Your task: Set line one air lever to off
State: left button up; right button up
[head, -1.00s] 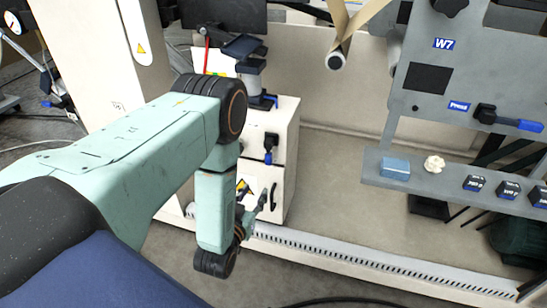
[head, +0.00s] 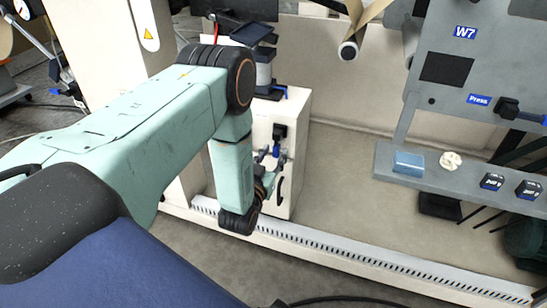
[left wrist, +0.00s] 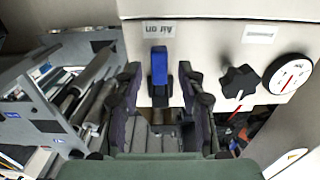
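The air lever, with a blue handle on a black mount, is on the white cabinet (head: 298,125) in the head view. In the left wrist view the blue lever (left wrist: 159,65) sits between the fingertips of my left gripper (left wrist: 159,76). The gripper is open, with a gap on each side of the handle. An "Air on" label (left wrist: 158,28) appears upside down beside the lever's base. In the head view my left gripper (head: 271,157) is at the lever, partly hidden behind my own wrist. My right gripper is not in view.
A black knob (left wrist: 240,80) and a round gauge (left wrist: 290,73) are beside the lever in the wrist view. A slotted rail (head: 350,253) runs along the floor.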

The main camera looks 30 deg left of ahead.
pick_arm(q)
jog(key=shift+w, duration=0.25)
jog(key=shift+c, duration=0.4)
grip_shut()
